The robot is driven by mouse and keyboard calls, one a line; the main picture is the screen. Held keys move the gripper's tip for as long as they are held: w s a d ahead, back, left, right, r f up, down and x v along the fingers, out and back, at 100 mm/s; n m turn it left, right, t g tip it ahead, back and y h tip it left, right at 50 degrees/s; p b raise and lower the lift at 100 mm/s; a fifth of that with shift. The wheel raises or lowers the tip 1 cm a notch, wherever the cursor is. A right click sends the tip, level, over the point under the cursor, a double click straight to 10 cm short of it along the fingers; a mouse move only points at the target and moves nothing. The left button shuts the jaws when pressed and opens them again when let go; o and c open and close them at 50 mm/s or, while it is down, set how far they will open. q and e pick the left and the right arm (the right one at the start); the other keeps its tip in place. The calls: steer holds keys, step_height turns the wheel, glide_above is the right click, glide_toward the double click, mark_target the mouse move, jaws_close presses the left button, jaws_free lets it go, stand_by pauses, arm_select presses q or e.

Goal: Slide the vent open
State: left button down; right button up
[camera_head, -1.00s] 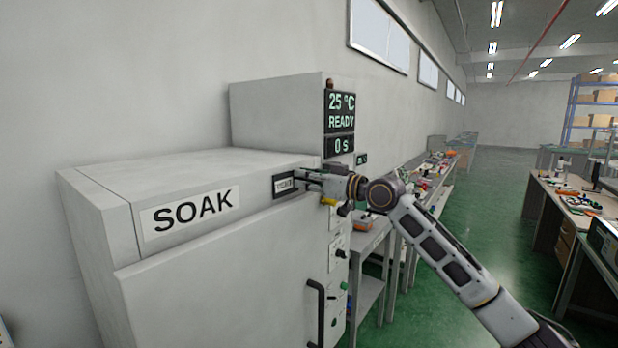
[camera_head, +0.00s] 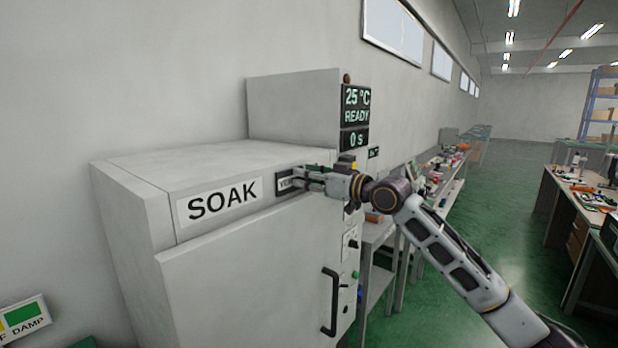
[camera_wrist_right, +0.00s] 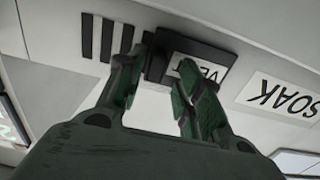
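The vent is a dark slider plate with a white label (camera_head: 285,183) on the upper front of the grey SOAK cabinet (camera_head: 225,250). In the right wrist view the plate (camera_wrist_right: 222,62) is at upper middle, close to the SOAK label, with several dark slots (camera_wrist_right: 107,38) bare to its left. A dark tab (camera_wrist_right: 157,62) stands out at the plate's slot-side end. My right gripper (camera_head: 299,180) is at the vent. Its fingers (camera_wrist_right: 160,68) are apart, with the tab between them. The left fingertip looks against or very near the tab; contact is unclear. My left gripper is out of view.
A black door handle (camera_head: 331,302) is low on the cabinet front. A display box (camera_head: 356,118) stands on the cabinet at the back right. Benches (camera_head: 440,185) line the wall behind. The green floor (camera_head: 500,240) at right is clear.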

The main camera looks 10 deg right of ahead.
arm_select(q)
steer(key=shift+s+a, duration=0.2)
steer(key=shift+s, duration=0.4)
arm_select(e)
steer(key=v, duration=1.2)
steer(key=shift+w+d, duration=0.1)
stand_by(0.7)
